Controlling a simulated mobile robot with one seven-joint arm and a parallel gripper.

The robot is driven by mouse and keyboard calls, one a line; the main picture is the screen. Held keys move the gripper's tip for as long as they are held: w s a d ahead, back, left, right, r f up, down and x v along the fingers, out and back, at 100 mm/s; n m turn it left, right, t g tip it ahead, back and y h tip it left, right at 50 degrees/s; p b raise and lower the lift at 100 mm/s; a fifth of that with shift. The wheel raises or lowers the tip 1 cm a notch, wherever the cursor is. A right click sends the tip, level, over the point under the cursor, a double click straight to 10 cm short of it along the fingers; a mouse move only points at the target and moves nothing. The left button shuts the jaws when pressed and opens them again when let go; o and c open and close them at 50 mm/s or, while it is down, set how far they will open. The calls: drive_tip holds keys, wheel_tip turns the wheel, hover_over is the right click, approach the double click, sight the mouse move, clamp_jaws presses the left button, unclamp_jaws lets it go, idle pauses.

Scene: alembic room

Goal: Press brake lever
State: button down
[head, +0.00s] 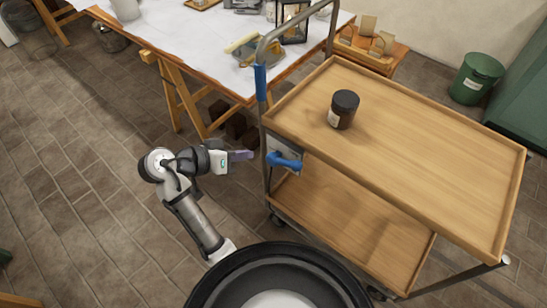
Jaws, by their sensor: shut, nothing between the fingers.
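The brake lever (285,160) is a blue handle on a small grey bracket at the left end of a wooden cart (440,160), just below its top tray. My gripper (250,155) is shut and empty, pointing right. In the picture its tips end just left of the cart's metal upright, a short way left of the lever. I cannot tell from this one view how far apart they are in depth. A blue grip (261,83) covers part of the cart's push handle above the lever.
A dark jar (343,109) stands on the cart's top tray. A paper-covered trestle table (185,45) with a lantern (292,22) and tools is behind. A green bin (475,78) stands at the back right. The tiled floor at left is clear.

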drive_tip(key=b, duration=0.1)
hover_over(279, 160)
drive_tip(key=s+a, duration=0.2)
wheel_tip(279, 160, down, 5)
drive_tip(key=shift+s+d+f, duration=0.2)
drive_tip(key=shift+d+f, duration=0.3)
drive_tip(key=shift+f, duration=0.35)
drive_tip(key=shift+s+d+f, duration=0.15)
drive_tip(key=shift+d+f, duration=0.35)
drive_tip(key=shift+f, duration=0.3)
drive_tip(key=shift+f, duration=0.1)
